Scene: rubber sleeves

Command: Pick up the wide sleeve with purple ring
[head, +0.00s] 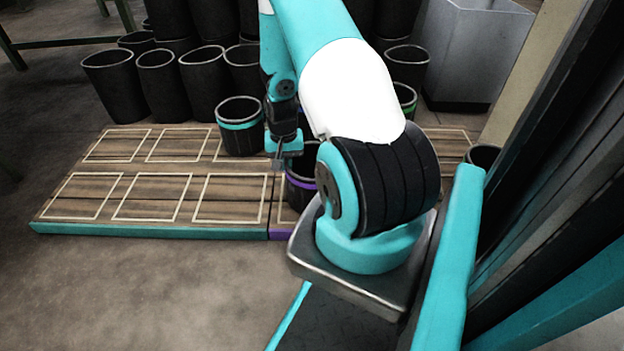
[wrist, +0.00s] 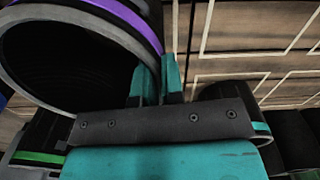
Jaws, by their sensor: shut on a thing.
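The wide black sleeve with a purple ring (head: 299,184) is on or just above the slatted wooden platform, partly hidden behind my arm in the head view. In the wrist view its open mouth and purple band (wrist: 116,12) fill the upper left. My gripper (head: 279,163) is at the sleeve's left rim. In the wrist view the teal fingers (wrist: 160,75) close on the sleeve's wall, at the right side of its mouth. I cannot tell whether its base touches the platform.
A teal-ringed sleeve (head: 240,126) stands close to the left of my gripper. A green-ringed sleeve (head: 404,97) is behind my arm. Several plain black sleeves (head: 158,85) crowd the back. The platform's marked rectangles (head: 153,196) at left are empty. A grey bin (head: 477,50) stands back right.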

